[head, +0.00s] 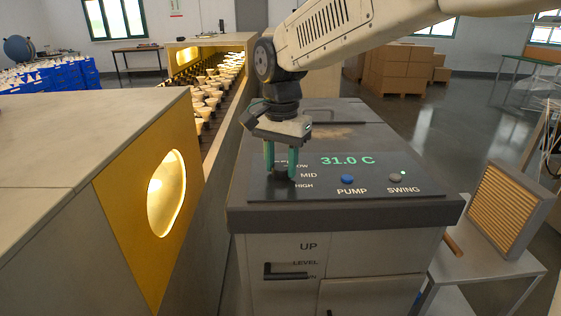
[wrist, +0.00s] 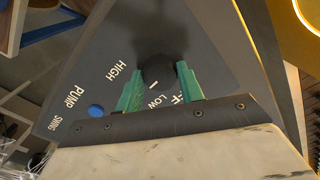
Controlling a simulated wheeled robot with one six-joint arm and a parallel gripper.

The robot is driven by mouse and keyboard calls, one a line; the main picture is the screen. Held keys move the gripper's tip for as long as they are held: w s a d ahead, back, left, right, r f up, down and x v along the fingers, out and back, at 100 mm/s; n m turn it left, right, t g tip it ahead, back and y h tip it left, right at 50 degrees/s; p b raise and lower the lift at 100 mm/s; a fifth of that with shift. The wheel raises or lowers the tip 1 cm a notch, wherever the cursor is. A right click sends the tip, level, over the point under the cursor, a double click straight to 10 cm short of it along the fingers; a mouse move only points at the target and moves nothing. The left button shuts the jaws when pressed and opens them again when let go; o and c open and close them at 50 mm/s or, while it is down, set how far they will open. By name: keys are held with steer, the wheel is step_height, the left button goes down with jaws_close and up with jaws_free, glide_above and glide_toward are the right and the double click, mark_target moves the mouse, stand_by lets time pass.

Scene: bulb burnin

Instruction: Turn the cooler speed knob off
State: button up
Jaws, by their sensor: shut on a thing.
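The cooler speed knob (wrist: 162,70) is a dark round knob on the cooler's dark top panel (head: 325,184). In the head view it is mostly hidden by my gripper (head: 280,172). My gripper points down with its two green fingers on either side of the knob, shut on it. The wrist view also shows the gripper (wrist: 160,80) with the knob between its fingertips. The labels LOW, MID and HIGH run beside the knob in the head view; the OFF label is partly covered. A short white mark shows by the knob in the wrist view, between HIGH and LOW.
The display (head: 347,160) reads 31.0 C. A lit burn-in tunnel (head: 120,180) stands close on the left. A small table (head: 500,265) with a filter panel stands right.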

steer(key=n, duration=0.4)
steer(key=shift+n, duration=0.4)
steer(key=n, duration=0.4)
steer(key=shift+n, duration=0.3)
steer(key=n, duration=0.4)
steer(key=shift+n, duration=2)
steer(key=o, duration=1)
